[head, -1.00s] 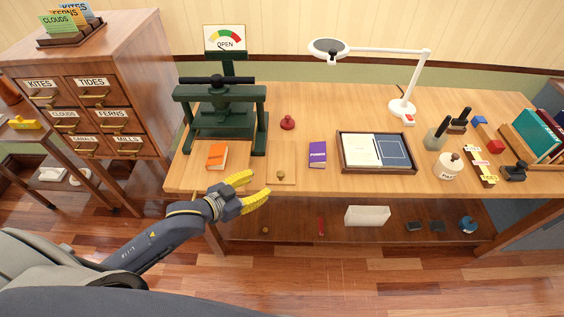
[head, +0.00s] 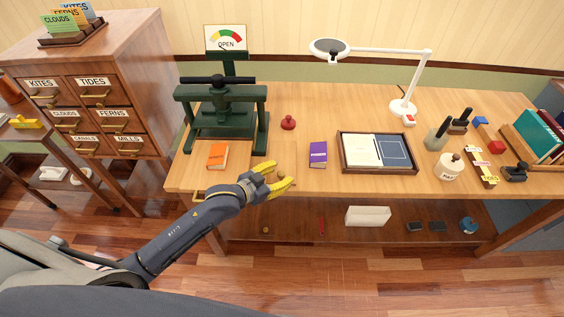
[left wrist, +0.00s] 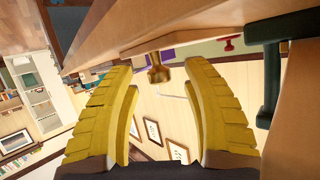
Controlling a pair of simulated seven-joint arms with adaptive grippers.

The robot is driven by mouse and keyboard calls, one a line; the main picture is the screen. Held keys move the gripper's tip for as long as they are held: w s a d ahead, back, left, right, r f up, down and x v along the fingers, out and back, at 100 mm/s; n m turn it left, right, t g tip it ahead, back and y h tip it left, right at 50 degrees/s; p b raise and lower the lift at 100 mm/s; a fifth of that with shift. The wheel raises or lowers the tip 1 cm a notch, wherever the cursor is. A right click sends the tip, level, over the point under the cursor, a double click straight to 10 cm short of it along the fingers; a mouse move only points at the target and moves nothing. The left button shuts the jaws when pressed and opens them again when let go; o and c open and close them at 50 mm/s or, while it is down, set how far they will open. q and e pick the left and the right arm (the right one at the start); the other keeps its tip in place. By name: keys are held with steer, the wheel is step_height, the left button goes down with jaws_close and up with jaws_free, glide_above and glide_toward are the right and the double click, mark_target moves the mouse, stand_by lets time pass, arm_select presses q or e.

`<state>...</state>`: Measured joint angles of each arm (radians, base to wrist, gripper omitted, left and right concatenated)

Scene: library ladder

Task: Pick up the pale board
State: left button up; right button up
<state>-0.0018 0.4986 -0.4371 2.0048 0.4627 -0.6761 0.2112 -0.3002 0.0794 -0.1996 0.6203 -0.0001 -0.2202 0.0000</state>
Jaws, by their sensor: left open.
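The pale board (head: 284,149) lies flat on the wooden table, right of the dark green press. It has a small brass knob near its front end, which shows in the left wrist view (left wrist: 158,72). My left gripper (head: 281,174) is open over the front end of the board, around where the knob is. In the left wrist view its yellow fingers (left wrist: 158,66) are apart, with the knob in the gap between their tips; I cannot tell whether they touch it. The gripper partly covers the board's front end in the head view. My right gripper is not in view.
The green press (head: 220,115) and an orange book (head: 217,156) stand left of the board. A purple book (head: 318,154) and a dark tray (head: 378,170) lie to the right. A red knobbed object (head: 289,123) sits behind. A lower shelf is under the table.

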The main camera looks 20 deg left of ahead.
arm_select(q)
steer(key=shift+w+d+f, duration=0.25)
steer(key=shift+w+d, duration=0.05)
steer(key=shift+w, duration=0.25)
steer(key=shift+c, duration=0.3)
jaws_close()
